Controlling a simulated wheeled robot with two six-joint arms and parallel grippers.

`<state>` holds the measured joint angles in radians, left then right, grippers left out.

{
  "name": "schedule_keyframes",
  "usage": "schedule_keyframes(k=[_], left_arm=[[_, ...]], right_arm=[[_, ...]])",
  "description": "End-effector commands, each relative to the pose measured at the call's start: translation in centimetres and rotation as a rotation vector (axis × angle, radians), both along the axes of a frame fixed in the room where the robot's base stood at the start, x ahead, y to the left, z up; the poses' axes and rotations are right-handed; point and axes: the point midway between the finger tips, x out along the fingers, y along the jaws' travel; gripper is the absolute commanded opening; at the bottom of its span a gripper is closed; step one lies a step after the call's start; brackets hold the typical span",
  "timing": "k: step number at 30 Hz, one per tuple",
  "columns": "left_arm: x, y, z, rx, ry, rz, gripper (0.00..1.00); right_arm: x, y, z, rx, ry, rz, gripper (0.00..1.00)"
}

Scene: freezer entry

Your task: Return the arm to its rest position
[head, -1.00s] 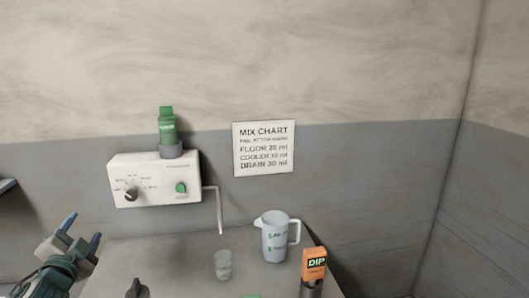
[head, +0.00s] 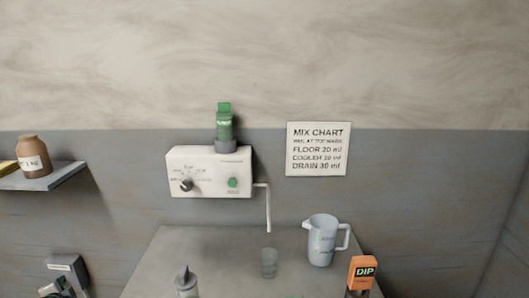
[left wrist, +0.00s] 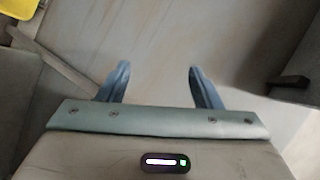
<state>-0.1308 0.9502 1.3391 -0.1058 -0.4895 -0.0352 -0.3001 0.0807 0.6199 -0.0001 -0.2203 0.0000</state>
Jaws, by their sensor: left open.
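My left gripper (left wrist: 158,78) shows in the left wrist view with its two blue-grey fingers spread wide and nothing between them. Behind the fingertips is a plain pale surface. In the head view the blue fingers are not clearly visible; a dark, partly cut-off shape lies at the bottom left edge, and I cannot tell if it is part of my left arm. My right gripper is in neither view.
A counter (head: 210,245) holds a grey bottle (head: 187,284), a clear cup (head: 268,263), a jug (head: 322,242) and an orange DIP box (head: 362,272). A dispenser (head: 208,172) with a green bottle (head: 225,124) is on the wall. A shelf (head: 50,180) holds a brown jar (head: 32,157).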

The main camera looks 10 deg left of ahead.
Motion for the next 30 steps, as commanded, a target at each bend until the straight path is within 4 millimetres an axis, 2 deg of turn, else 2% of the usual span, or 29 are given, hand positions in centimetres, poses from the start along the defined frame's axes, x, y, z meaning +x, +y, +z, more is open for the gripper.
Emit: schedule_keyframes(k=[1,3,5,9,13,19,21,26,29,30], left_arm=[[-2.6,2.5,-2.6,-0.006,0.046,0.043,0.59],[-6.0,5.5,-5.5,-0.014,0.097,0.094,0.59],[-9.2,8.0,-7.7,-0.022,0.137,0.139,0.59],[-17.4,13.0,-11.7,-0.03,0.228,0.241,0.59],[-24.5,16.5,-13.9,-0.031,0.293,0.324,0.59],[-34.5,20.3,-15.4,-0.024,0.375,0.435,0.59],[-34.9,17.2,-19.0,-0.079,0.377,0.434,0.59],[-36.9,10.9,-25.6,-0.184,0.398,0.445,0.59],[-38.3,5.8,-30.2,-0.261,0.413,0.453,0.59],[-38.8,3.5,-32.0,-0.294,0.419,0.456,0.59]], right_arm=[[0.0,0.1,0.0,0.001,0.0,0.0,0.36],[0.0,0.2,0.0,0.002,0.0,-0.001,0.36],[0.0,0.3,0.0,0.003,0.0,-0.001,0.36],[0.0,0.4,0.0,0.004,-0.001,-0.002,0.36],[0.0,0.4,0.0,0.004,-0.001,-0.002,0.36],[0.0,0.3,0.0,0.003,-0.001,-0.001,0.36],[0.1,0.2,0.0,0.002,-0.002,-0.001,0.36],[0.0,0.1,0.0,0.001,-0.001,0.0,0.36],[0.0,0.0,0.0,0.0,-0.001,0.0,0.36],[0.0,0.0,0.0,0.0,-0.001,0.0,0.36]])
